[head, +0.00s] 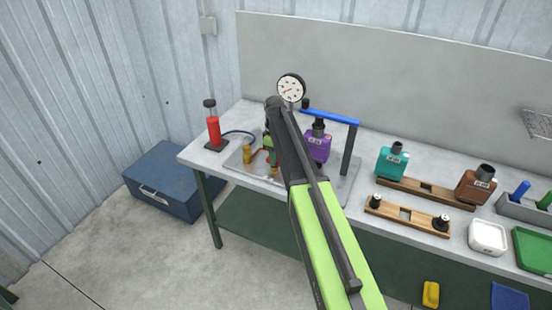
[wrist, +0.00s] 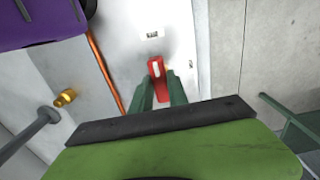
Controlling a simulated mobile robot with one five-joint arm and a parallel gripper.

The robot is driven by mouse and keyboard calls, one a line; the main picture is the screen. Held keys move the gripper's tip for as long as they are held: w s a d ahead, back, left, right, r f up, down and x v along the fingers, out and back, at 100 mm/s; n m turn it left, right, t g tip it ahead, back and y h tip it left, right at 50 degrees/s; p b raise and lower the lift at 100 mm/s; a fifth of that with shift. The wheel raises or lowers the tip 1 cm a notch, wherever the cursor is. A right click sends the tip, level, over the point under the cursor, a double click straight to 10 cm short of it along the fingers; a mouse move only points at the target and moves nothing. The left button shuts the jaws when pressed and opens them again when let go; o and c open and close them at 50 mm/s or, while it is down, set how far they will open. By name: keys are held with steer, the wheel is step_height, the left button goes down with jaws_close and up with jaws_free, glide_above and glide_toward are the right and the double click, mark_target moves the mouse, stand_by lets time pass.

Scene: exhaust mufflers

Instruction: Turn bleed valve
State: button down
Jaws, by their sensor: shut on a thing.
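The bleed valve's red handle (wrist: 155,68), with a white stripe on it, shows in the middle of the wrist view. My gripper (wrist: 161,82) has its green fingers on both sides of the handle and is shut on it. The fingers hide part of the handle, and the valve body under it cannot be made out. In the head view my gripper (head: 269,150) is low over the metal plate at the bench's left part, and my arm hides much of that area.
A purple muffler (head: 317,146) stands close right of my arm under a blue-topped frame (head: 330,117). A gauge (head: 291,88) rises behind. A red pump (head: 213,131) stands left. A copper pipe (wrist: 104,72) and brass fitting (wrist: 65,98) lie beside my gripper. Teal (head: 391,162) and brown (head: 475,185) mufflers stand right.

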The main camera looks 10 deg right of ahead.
steer(key=shift+s, duration=0.15)
steer(key=c, duration=1.3)
jaws_free()
steer(key=shift+a, duration=0.1)
step_height(320, 180, up, 18)
steer(key=p, duration=1.7)
steer(key=shift+f, duration=0.25)
